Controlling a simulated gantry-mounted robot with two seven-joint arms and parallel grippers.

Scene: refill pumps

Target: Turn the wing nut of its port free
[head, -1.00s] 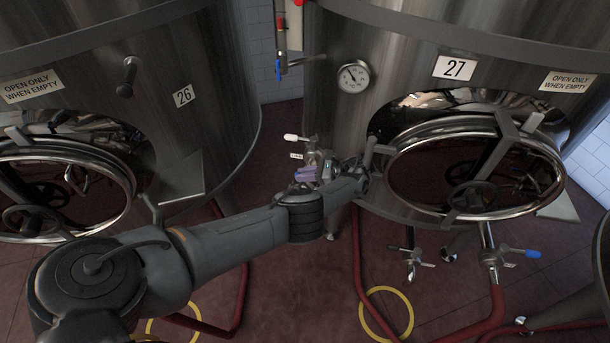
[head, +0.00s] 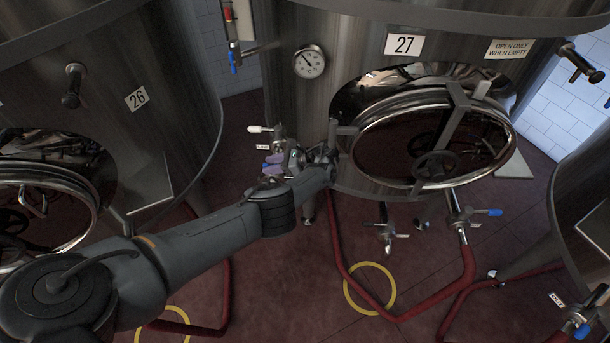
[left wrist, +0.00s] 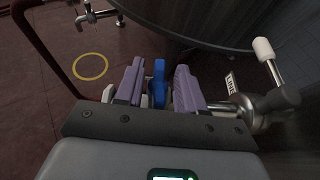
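My left gripper (head: 274,164) is beside the left side of tank 27, low by a small port fitting with a white-handled valve (head: 258,128). In the left wrist view its two purple fingers (left wrist: 158,87) stand apart on either side of a blue upright piece (left wrist: 159,82), which looks like the wing nut. Narrow gaps show between this blue piece and both fingers. Silver clamp metal shows behind the fingers, and the port's pipe and white handle (left wrist: 265,50) lie to the right. The lower part of the blue piece is hidden by the gripper. My right gripper is not in view.
Tank 27 (head: 290,95) has a dial gauge (head: 309,61) and a round hatch (head: 420,140). Tank 26 (head: 190,80) stands to the left. A blue-handled valve (head: 480,212) and red hoses (head: 345,265) are below. Yellow rings (head: 370,287) mark the floor.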

